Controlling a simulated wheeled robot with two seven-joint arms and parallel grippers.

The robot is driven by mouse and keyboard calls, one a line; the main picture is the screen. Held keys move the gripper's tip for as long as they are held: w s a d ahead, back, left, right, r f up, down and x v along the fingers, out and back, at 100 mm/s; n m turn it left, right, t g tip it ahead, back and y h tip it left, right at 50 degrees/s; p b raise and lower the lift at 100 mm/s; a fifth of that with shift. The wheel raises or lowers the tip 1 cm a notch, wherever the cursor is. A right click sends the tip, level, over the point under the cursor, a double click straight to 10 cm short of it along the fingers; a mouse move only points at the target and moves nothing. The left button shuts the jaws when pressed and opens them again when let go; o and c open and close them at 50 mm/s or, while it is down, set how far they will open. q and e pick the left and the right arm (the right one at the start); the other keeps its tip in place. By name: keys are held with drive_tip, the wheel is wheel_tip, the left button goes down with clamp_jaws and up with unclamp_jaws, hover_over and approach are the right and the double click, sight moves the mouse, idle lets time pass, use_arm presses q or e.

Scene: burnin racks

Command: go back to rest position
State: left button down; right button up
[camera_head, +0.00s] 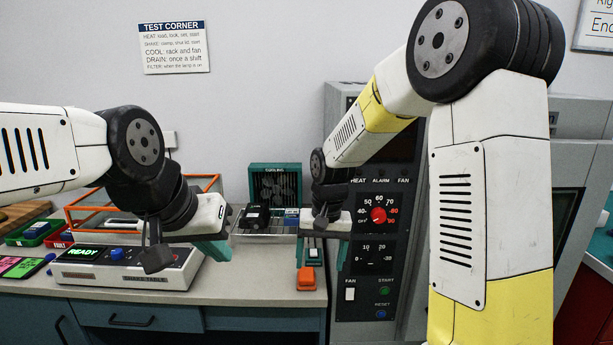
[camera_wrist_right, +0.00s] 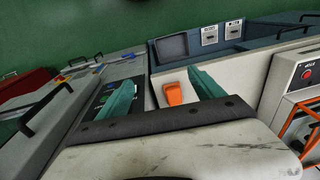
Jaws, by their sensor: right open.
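My left gripper (camera_head: 214,250) hangs in front of the shaker unit with the lit READY display (camera_head: 130,265). Its teal finger tips show, but I cannot tell whether they are apart. My right gripper (camera_head: 322,258) is in front of the oven's control panel (camera_head: 378,250), with its teal fingers apart. In the right wrist view the fingers (camera_wrist_right: 160,92) are also spread, with nothing held between them. An orange-ended item (camera_head: 306,279) lies at the counter's front edge. It also shows in the wrist view (camera_wrist_right: 174,93), beyond the open fingers.
A teal cooling fan (camera_head: 275,183) stands at the back behind a rack (camera_head: 265,237). An orange-framed box (camera_head: 85,216) is behind the shaker. Green and red bins (camera_head: 33,232) are at the left. Drawers (camera_head: 135,315) are below the counter.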

drive_tip(key=s+d+r+t, duration=0.2)
drive_tip(key=s+d+r, duration=0.3)
drive_tip(key=s+r, duration=0.2)
drive_tip(key=s+d+r+t+y, duration=0.1)
drive_tip(key=s+d+r+t, duration=0.2)
drive_tip(key=s+d+r, duration=0.3)
drive_tip(key=s+r, duration=0.2)
drive_tip(key=s, duration=0.2)
drive_tip(key=shift+n, duration=0.3)
